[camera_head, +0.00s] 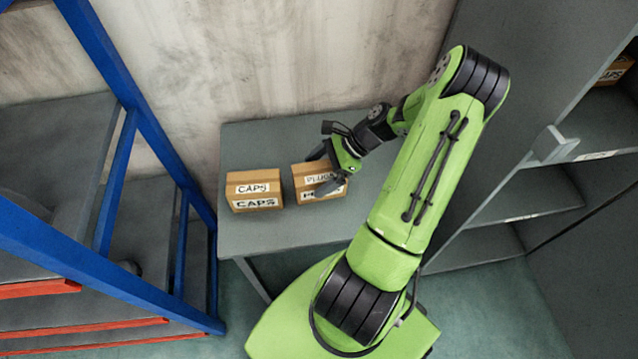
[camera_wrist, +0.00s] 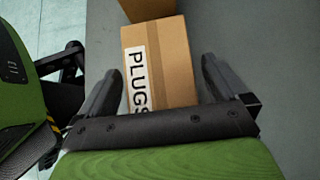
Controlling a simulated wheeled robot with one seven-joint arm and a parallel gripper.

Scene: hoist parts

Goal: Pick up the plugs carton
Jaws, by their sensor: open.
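The plugs carton (camera_head: 312,186) is a small brown box with white labels, on the grey table to the right of the caps carton (camera_head: 254,190). My gripper (camera_head: 329,168) is at the plugs carton, and its fingers partly cover the label. In the wrist view the plugs carton (camera_wrist: 166,62) lies between the two open fingers of my gripper (camera_wrist: 157,80), with a gap showing on each side. Its near end is hidden behind the gripper body. I cannot tell how far down the carton's sides the fingers reach.
The grey table (camera_head: 290,232) is clear in front of the cartons. A blue-framed rack (camera_head: 150,150) stands at the left. A grey cabinet (camera_head: 520,200) with shelves stands at the right, with another carton (camera_head: 617,70) on its upper shelf. The wall is close behind.

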